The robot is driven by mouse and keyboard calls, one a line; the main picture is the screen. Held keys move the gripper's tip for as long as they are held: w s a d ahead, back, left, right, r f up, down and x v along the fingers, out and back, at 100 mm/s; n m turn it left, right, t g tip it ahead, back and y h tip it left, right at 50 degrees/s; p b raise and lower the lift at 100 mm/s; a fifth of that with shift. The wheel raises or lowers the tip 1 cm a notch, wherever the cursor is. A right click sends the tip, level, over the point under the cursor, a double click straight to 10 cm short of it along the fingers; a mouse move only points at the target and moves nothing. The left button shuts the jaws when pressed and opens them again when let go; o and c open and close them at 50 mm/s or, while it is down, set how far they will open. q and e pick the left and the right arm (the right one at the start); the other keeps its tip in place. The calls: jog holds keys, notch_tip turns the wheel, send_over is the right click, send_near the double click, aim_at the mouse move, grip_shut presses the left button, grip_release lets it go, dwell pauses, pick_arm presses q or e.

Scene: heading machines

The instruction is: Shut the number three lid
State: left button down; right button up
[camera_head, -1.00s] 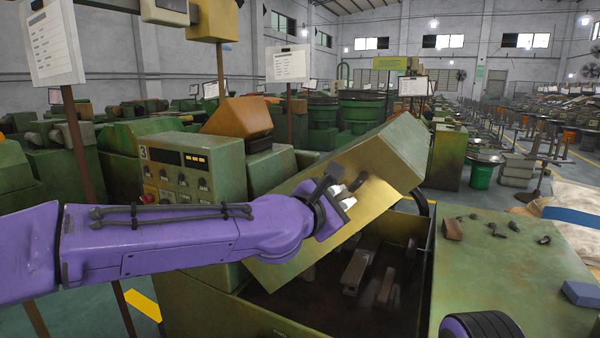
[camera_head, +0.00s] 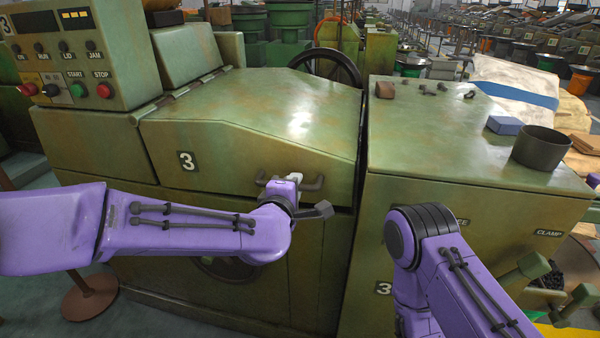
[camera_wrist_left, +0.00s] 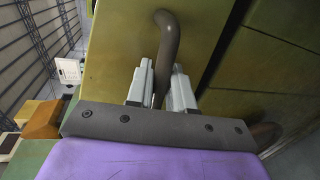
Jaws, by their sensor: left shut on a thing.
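The number three lid (camera_head: 262,122) is a worn green metal cover marked "3". In the head view it lies lowered over the machine's opening, and the inside is hidden. A thin dark line shows under its front edge at the right; I cannot tell whether a small gap is left. My left gripper (camera_head: 291,178) is at the lid's front and shut on its dark bar handle (camera_head: 313,185). In the left wrist view the two pale fingers (camera_wrist_left: 160,85) stand on either side of the curved handle (camera_wrist_left: 169,38). My right gripper is out of view; only its arm shows at lower right.
A control panel (camera_head: 75,55) with buttons stands at the left. The right cabinet top (camera_head: 440,140) carries a blue block (camera_head: 505,125), a dark cup (camera_head: 541,148) and small parts. Green levers (camera_head: 530,268) stick out at lower right. A dark handwheel (camera_head: 325,65) stands behind the lid.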

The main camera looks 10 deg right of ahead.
pick_arm(q)
jog(key=f, duration=0.1)
jog(key=f+b, duration=0.1)
jog(key=shift+w+a+f+m+y, duration=0.15)
jog(key=shift+a+f+m+y, duration=0.15)
jog(key=shift+a+f, duration=0.1)
jog(key=shift+f, duration=0.15)
jog(key=c, duration=1.2)
grip_release()
jog(key=shift+o, duration=0.2)
jog(key=shift+w+a+f, duration=0.1)
jog(key=shift+w, duration=0.05)
jog(key=v, duration=1)
jog(key=shift+s, duration=0.3)
